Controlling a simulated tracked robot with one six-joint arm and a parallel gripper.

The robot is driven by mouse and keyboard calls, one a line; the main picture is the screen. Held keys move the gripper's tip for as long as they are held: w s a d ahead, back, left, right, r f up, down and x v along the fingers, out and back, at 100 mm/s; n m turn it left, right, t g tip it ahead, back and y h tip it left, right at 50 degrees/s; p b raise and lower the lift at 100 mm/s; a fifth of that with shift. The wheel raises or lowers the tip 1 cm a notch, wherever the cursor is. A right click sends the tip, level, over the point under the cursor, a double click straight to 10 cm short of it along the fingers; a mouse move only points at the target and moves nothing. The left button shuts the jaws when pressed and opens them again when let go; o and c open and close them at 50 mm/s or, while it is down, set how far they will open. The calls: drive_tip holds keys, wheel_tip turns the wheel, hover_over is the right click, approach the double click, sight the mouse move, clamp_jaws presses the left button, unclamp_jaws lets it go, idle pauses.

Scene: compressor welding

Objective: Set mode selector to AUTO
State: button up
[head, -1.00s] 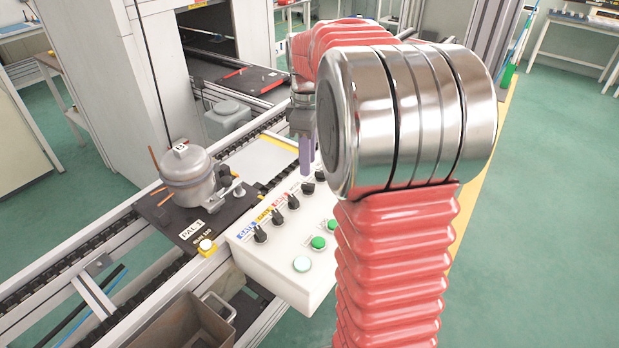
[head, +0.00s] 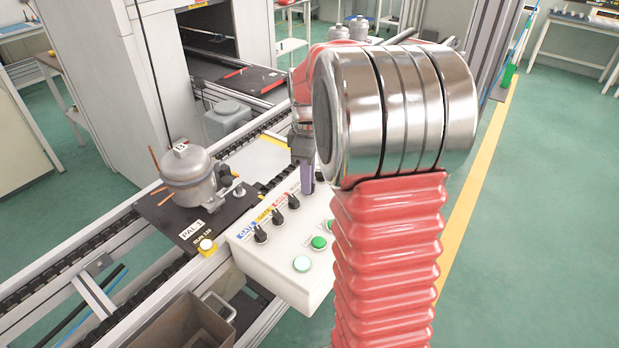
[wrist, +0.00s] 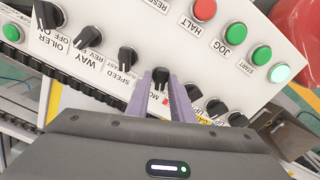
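The mode selector is a black knob (wrist: 161,77) on the white control panel (head: 286,283); its label beside it is partly hidden, with "MO" readable. In the wrist view my gripper (wrist: 160,80) has its two purple fingers on either side of this knob, with a narrow gap seeming to show on each side. The gripper looks open around the knob; firm contact is not visible. In the head view my gripper (head: 307,188) is down at the panel, and its fingers hide the knob. The AUTO mark cannot be read.
Close neighbours are the SPEED knob (wrist: 127,57) and another black knob (wrist: 193,92). A red HALT button (wrist: 204,9) and green JOG button (wrist: 235,33) are on the same panel. A compressor (head: 188,178) stands on a dark pallet left of the panel.

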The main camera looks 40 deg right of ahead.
clamp_jaws()
drive_tip(key=shift+d+r, duration=0.1)
drive_tip(key=shift+m, duration=0.4)
drive_tip(key=m, duration=0.8)
idle(0.5)
drive_tip(key=shift+o, duration=1.6)
unclamp_jaws()
